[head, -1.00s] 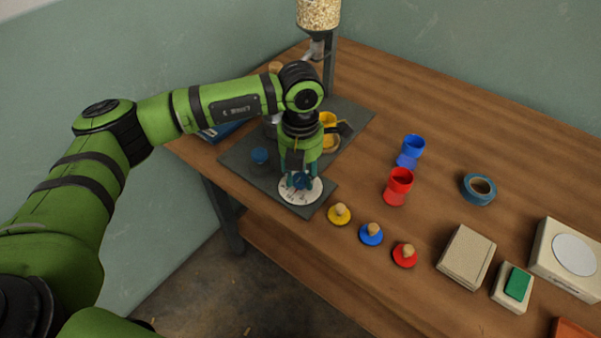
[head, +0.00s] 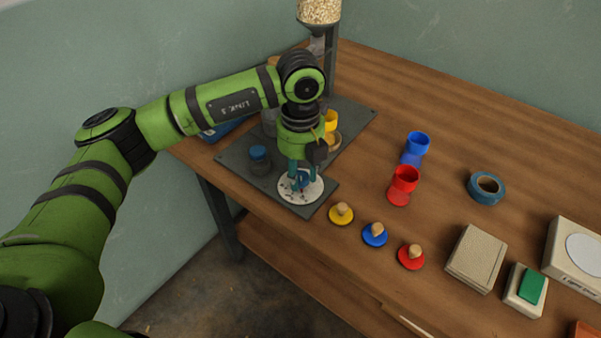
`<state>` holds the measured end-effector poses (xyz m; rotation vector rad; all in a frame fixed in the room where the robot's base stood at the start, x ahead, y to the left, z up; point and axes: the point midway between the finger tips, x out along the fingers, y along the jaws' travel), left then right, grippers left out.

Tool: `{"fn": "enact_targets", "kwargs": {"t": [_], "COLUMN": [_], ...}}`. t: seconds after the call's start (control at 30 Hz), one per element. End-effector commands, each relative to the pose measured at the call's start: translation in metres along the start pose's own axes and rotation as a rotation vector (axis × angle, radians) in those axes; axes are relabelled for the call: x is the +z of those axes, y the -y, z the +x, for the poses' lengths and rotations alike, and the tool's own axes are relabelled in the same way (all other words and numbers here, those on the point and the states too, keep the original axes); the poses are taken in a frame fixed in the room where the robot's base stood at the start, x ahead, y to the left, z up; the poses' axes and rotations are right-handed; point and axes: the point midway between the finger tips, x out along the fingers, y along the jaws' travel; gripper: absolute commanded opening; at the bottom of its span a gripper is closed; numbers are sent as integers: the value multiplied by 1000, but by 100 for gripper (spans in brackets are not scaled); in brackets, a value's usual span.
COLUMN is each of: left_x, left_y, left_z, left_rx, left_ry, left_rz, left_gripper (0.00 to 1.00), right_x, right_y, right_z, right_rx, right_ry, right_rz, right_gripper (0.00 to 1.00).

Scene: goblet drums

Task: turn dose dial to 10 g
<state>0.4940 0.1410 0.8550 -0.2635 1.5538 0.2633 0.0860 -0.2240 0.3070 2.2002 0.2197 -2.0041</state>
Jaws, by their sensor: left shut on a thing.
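The dose dial has a round white face (head: 289,194) with dark marks, on the front corner of a dark grey plate on the workbench. My left gripper (head: 301,182) points down over it and is shut on the dial's blue knob (head: 302,184). The fingers hide part of the knob and face, and I cannot read the marks or where the knob points. My right gripper is not in view.
The grey plate (head: 235,159) also bears a blue-lidded jar (head: 259,159) and a yellow cup (head: 330,121). A hopper of grain (head: 319,11) stands behind. Red (head: 403,185) and blue (head: 415,148) goblets, knobbed lids (head: 341,213) and blue tape (head: 486,188) lie to the right.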

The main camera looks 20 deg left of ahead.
Motion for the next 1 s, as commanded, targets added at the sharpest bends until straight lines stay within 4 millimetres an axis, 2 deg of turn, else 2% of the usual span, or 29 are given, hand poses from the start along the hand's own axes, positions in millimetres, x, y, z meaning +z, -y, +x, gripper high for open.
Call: {"fn": "enact_targets", "kwargs": {"t": [0.3, 0.77, 0.8, 0.83, 1.0], "left_x": [-1, -1, -1, -1, 0], "left_y": [0, 0, 0, 0, 0], "left_z": [1, 1, 1, 1, 1], "left_rx": [1, 1, 1, 1, 1], "left_ry": [-2, -3, -3, -3, -2], "left_rz": [-91, -101, -101, -101, -101], "left_gripper": [2, 2, 50, 58, 58], "right_x": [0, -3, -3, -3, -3], "right_y": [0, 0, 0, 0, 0], "right_z": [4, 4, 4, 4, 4], "right_rx": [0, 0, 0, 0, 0], "right_ry": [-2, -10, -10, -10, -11], "right_rz": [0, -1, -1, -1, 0], "right_gripper": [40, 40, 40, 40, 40]}}
